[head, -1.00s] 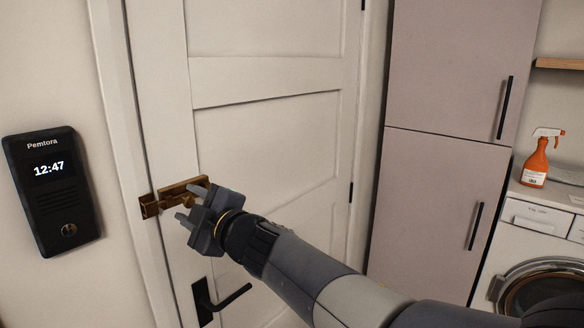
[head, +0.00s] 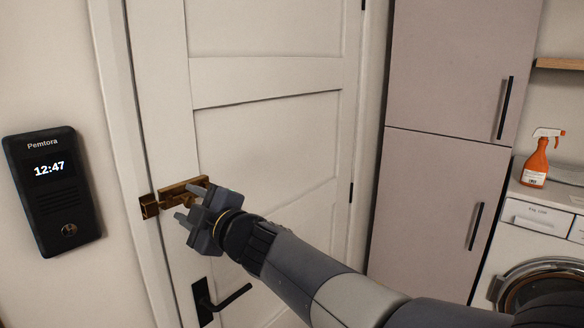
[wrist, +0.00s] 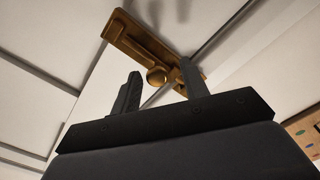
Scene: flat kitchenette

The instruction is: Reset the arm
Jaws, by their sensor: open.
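My gripper (head: 187,202) is open, in front of the brass slide bolt (head: 183,187) on the white door. In the wrist view my gripper (wrist: 160,72) shows two dark fingers spread apart, with the bolt's round brass knob (wrist: 157,76) between them in the picture. The fingers hold nothing that I can see. I cannot tell whether they touch the bolt or how far off it they are. The bolt's catch (head: 149,206) is on the door frame. My arm reaches in from the lower right.
The white door (head: 262,140) is shut, with a black lever handle (head: 232,298) below my gripper. A black wall panel (head: 52,190) reading 12:47 is at left. A tall cabinet (head: 445,190), an orange spray bottle (head: 535,165) and a washing machine (head: 525,250) stand at right.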

